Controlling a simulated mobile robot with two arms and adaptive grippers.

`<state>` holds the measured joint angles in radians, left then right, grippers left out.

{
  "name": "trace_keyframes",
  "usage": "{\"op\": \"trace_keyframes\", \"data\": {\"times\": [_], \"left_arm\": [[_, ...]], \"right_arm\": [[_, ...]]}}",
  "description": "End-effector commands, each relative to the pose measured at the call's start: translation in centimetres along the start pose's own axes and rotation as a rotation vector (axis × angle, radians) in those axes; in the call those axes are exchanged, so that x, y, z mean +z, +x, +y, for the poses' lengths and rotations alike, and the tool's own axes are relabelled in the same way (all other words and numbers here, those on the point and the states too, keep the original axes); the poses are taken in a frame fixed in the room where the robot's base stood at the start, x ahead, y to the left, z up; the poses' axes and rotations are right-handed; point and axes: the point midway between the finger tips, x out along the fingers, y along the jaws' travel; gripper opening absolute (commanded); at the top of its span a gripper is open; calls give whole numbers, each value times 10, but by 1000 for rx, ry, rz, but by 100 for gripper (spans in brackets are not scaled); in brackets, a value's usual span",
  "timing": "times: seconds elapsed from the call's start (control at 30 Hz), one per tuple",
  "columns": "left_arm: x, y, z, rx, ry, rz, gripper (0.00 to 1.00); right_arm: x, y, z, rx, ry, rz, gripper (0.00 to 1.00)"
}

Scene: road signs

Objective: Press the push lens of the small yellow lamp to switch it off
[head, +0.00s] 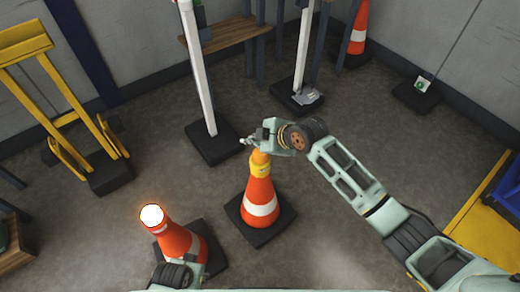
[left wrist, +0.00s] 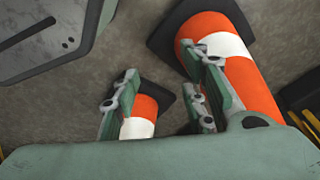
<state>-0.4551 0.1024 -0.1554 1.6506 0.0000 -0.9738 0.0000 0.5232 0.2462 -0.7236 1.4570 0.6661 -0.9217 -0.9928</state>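A small yellow lamp (head: 260,168) sits on top of the middle orange-and-white cone (head: 260,203) in the head view. Its orange lens (head: 261,156) shows no bright glow. My right gripper (head: 254,139) is just above the lens and partly covers it; contact and finger opening are unclear. A bright glowing lens (head: 152,216) tops the left cone (head: 180,241). My left gripper is low in front of that cone, its fingers hidden in the head view. In the left wrist view my left gripper (left wrist: 160,95) is open with empty space between its fingers.
Two white posts stand on black bases (head: 214,144) (head: 297,96) behind the cones. A yellow frame (head: 60,100) stands at the left, and another cone (head: 359,30) at the back. Yellow and blue items are at the right edge. The floor right of my right arm is mostly clear.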

Motion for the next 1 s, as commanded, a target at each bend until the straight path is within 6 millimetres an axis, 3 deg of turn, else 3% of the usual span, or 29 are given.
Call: {"op": "trace_keyframes", "data": {"times": [0.5, 1.0], "left_arm": [[36, 35, 3, 4, 6, -29, 40], [41, 40, 3, 4, 7, -31, 40]], "right_arm": [[-8, -11, 8, 0, 0, 0, 0], [-8, -12, 8, 0, 0, 0, 0]]}}
